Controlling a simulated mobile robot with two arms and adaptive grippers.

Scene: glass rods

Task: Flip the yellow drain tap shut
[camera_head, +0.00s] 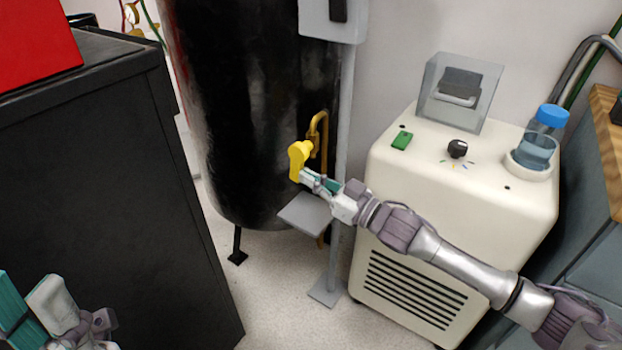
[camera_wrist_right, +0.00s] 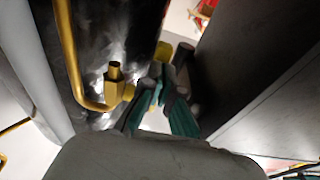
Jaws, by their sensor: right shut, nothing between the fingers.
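The yellow drain tap (camera_head: 298,156) sits on the lower front of the black tank, beside a bent brass pipe (camera_head: 318,122). Its lever points downward in the head view. My right gripper (camera_head: 306,176) is shut and empty, its tips close beside the lower end of the lever; I cannot tell whether they touch. In the right wrist view my right gripper (camera_wrist_right: 160,78) partly covers a yellow part of the tap (camera_wrist_right: 163,50), and the brass pipe (camera_wrist_right: 67,50) runs to the left. My left gripper (camera_head: 32,305) is at the bottom left, far from the tap; its opening is unclear.
The black tank (camera_head: 240,100) stands on legs. A grey plate (camera_head: 305,212) and a grey post (camera_head: 336,255) are just below and beside my right gripper. A cream machine (camera_head: 460,200) stands right, a black cabinet (camera_head: 100,180) left. Some floor (camera_head: 270,275) is clear.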

